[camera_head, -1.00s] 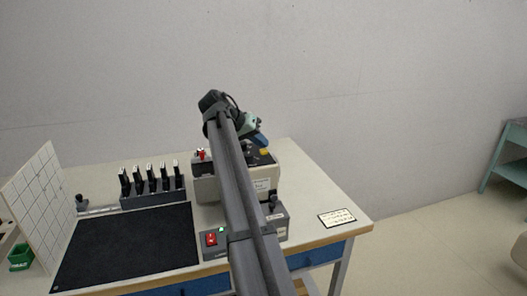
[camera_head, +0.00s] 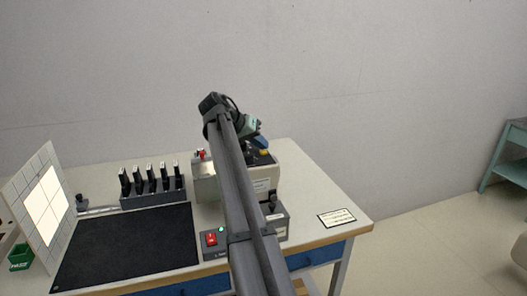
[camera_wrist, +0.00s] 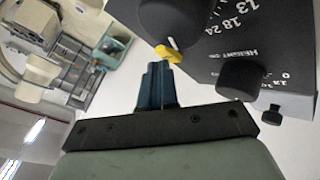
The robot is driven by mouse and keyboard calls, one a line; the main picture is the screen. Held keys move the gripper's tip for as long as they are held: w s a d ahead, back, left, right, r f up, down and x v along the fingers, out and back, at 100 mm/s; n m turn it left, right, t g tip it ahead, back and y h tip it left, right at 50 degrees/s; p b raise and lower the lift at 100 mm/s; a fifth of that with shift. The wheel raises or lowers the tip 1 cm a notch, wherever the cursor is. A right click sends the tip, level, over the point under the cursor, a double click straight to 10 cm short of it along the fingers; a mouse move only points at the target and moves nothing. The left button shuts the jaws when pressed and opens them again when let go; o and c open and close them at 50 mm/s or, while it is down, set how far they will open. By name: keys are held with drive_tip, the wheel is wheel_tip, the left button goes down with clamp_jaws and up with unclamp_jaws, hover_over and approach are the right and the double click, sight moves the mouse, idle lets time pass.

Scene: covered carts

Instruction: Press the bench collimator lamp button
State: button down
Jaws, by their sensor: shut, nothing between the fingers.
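The bench collimator (camera_head: 292,168) is a beige box with a dark top panel, on the bench under my arm. In the wrist view its black panel (camera_wrist: 225,45) carries round knobs and printed scale numbers. A yellow button (camera_wrist: 168,54) shows by the panel's edge, and it is partly visible in the head view (camera_head: 265,152). My gripper (camera_wrist: 160,68) has its blue fingers shut and empty, with the tips right at the yellow button. I cannot tell if they touch. A bright square of light lies on the white gridded board (camera_head: 22,190) at the left.
A rack of several black upright pieces (camera_head: 153,194) stands behind a black mat (camera_head: 130,250). A grey switch box with a red switch (camera_head: 211,239) sits at the front. A printed card (camera_head: 337,218) lies on the right. A teal cart (camera_head: 510,165) stands farther right.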

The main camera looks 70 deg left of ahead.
idle(0.5)
drive_tip(key=shift+r, duration=0.75)
drive_tip(key=shift+r, duration=2.5)
wheel_tip(320, 180, up, 7)
hover_over(261, 151)
drive_tip(key=shift+s+d, duration=0.1)
drive_tip(key=w+r, duration=0.3)
drive_tip(key=w, duration=0.6)
drive_tip(key=shift+d, duration=0.4)
